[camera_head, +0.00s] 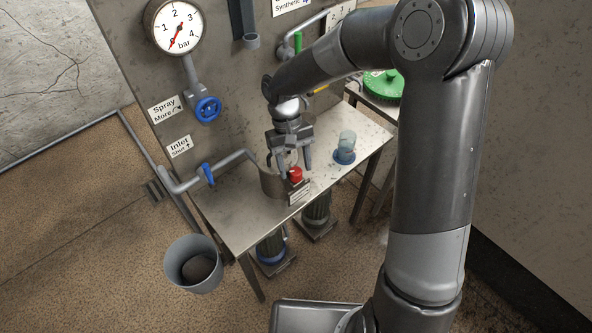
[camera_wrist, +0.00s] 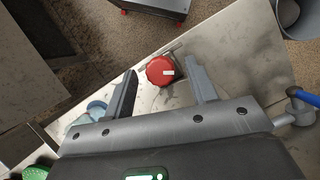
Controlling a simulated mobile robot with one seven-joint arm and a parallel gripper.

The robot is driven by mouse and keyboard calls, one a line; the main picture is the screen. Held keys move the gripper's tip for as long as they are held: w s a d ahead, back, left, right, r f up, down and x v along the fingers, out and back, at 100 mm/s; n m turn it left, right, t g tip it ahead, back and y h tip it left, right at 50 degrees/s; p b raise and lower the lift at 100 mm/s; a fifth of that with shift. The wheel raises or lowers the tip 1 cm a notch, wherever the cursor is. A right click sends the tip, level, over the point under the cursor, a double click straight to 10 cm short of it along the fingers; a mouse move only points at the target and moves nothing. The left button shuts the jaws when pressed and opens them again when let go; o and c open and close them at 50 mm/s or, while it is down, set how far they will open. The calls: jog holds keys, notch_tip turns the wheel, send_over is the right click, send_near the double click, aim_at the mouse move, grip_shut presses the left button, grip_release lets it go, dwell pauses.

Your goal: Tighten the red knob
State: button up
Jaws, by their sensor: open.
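The red knob (camera_head: 296,174) sits on the front of a small metal unit on the workbench, beside a label plate. In the wrist view the red knob (camera_wrist: 160,70) shows as a round cap with a small white mark, between and a little beyond my two fingertips. My gripper (camera_head: 291,165) is open above the bench, close to the knob; it also shows in the wrist view (camera_wrist: 161,78) with one finger on each side and nothing between them. Contact with the knob cannot be told. My gripper partly hides the metal unit behind it.
The metal bench (camera_head: 240,225) holds a clear cup on a blue base (camera_head: 345,148) to the right. A blue-handled inlet pipe (camera_head: 207,173) is at the left. A blue spray wheel (camera_head: 207,108) and a gauge (camera_head: 177,26) are on the panel. A grey bucket (camera_head: 192,264) stands on the floor.

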jog(key=shift+x, duration=1.1)
jog(key=c, duration=1)
jog(key=shift+o, duration=0.2)
jog(key=shift+n, duration=0.3)
jog(key=n+t+h, duration=0.1)
jog(key=n, duration=0.2)
jog(key=n+t, duration=0.1)
jog(key=n, duration=0.2)
jog(key=shift+h, duration=0.4)
jog(key=n+t, duration=0.1)
jog(key=n, duration=0.2)
jog(key=n+t, duration=0.1)
jog(key=n, duration=0.2)
jog(key=shift+n+h, duration=0.3)
jog(key=shift+w, duration=0.1)
